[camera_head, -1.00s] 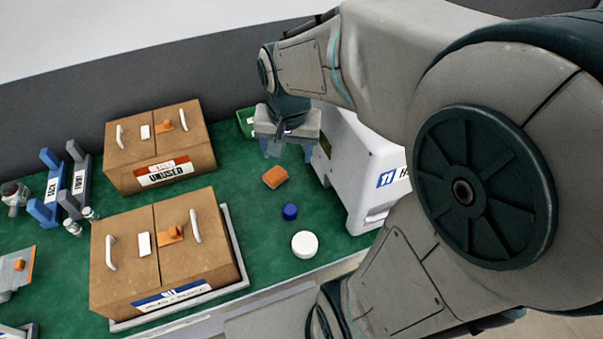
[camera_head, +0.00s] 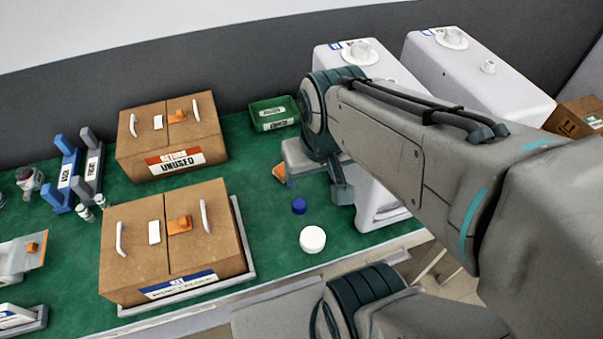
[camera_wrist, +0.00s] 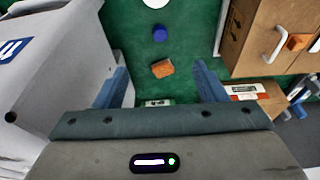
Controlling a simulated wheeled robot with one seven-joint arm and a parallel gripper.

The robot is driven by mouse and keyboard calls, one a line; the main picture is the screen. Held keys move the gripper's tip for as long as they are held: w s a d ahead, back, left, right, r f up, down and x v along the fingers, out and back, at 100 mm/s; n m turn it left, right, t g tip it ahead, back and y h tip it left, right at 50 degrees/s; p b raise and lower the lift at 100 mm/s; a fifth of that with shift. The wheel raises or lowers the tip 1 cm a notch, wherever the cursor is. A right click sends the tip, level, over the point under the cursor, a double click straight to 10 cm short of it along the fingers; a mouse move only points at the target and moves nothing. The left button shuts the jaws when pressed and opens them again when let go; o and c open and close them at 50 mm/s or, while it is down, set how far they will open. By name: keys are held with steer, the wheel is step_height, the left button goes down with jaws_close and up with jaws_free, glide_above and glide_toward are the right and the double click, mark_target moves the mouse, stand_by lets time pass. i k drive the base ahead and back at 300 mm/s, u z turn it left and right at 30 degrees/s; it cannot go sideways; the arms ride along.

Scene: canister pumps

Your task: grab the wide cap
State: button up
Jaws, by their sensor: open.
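The wide cap is the white round cap (camera_head: 312,239) lying on the green mat near the table's front edge. In the wrist view the white cap (camera_wrist: 157,3) is cut by the top edge. A smaller blue cap (camera_head: 299,206) lies just behind it, and also shows in the wrist view (camera_wrist: 160,33). An orange block (camera_wrist: 162,68) lies beyond the blue cap, partly hidden in the head view. My gripper (camera_wrist: 161,88) is open and empty, its blue fingers apart above the mat, with the orange block between them in the wrist view. It is behind the white cap, not touching it.
Two cardboard boxes (camera_head: 172,135) (camera_head: 135,273) stand left, the front one in a grey tray (camera_head: 243,240). A green bin (camera_head: 273,113) is at the back. White canisters (camera_head: 480,75) stand right, one close beside my gripper. The mat around the white cap is clear.

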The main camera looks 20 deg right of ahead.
mark_target(313, 239)
steer(key=u, duration=0.05)
steer(key=k, duration=0.5)
steer(key=z, duration=1.9)
steer(key=k, duration=0.75)
steer(key=u, duration=1.2)
steer(key=i, duration=0.5)
steer(key=u, duration=0.05)
